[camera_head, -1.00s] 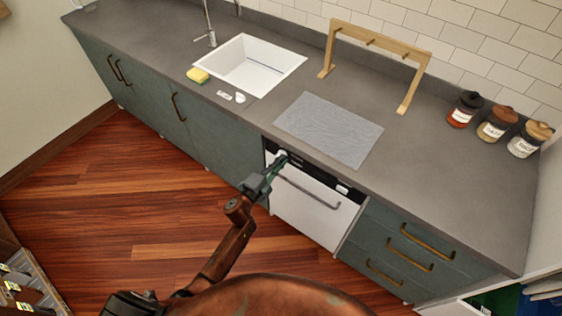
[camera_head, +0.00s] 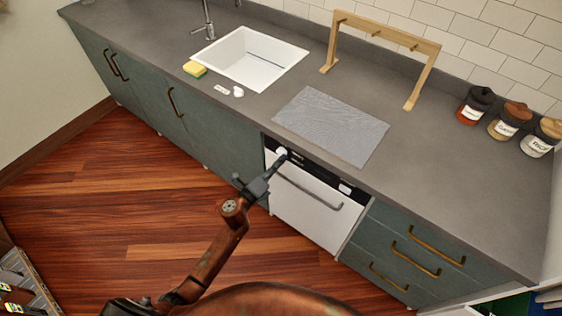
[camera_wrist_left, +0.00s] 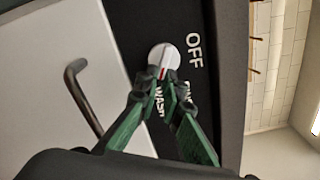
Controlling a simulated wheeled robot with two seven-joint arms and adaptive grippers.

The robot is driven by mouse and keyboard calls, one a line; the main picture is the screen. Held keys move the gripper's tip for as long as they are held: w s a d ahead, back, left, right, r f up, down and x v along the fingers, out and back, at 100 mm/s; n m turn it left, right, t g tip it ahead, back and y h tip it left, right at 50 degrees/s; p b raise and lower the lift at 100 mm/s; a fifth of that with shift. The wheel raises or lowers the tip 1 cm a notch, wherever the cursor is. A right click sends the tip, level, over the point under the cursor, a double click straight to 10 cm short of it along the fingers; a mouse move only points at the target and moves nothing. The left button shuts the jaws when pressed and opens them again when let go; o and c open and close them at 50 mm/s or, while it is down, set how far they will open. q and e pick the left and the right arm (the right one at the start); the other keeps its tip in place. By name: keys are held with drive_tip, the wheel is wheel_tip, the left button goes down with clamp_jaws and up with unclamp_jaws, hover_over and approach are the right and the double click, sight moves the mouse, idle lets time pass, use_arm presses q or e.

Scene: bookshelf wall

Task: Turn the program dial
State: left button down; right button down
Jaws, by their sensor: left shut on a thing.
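The white round program dial (camera_wrist_left: 164,56) sits on the black control panel (camera_wrist_left: 226,60) of the white dishwasher (camera_head: 306,217). In the left wrist view it has a red mark on the side toward my fingers, with OFF and WASH lettered around it and another label partly hidden. My left gripper (camera_wrist_left: 163,82) has its green, dark-tipped fingers closed on the near edge of the dial. In the head view, my left gripper (camera_head: 278,163) reaches the panel's left end, where the dial (camera_head: 281,152) shows small. My right gripper is in neither view.
The dishwasher's bar handle (camera_head: 310,190) runs just below the panel. The grey counter (camera_head: 420,160) overhangs above, with a grey mat (camera_head: 331,125), sink (camera_head: 250,59), sponge (camera_head: 195,69), wooden rack (camera_head: 385,34) and several jars (camera_head: 506,121). Floor in front is clear.

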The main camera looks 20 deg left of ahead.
use_arm(q)
drive_tip(key=shift+f+m, duration=0.1)
drive_tip(key=shift+m, duration=0.2)
drive_tip(key=c, duration=2.2)
unclamp_jaws()
drive_tip(key=shift+o, duration=0.6)
drive_tip(key=v, duration=1.2)
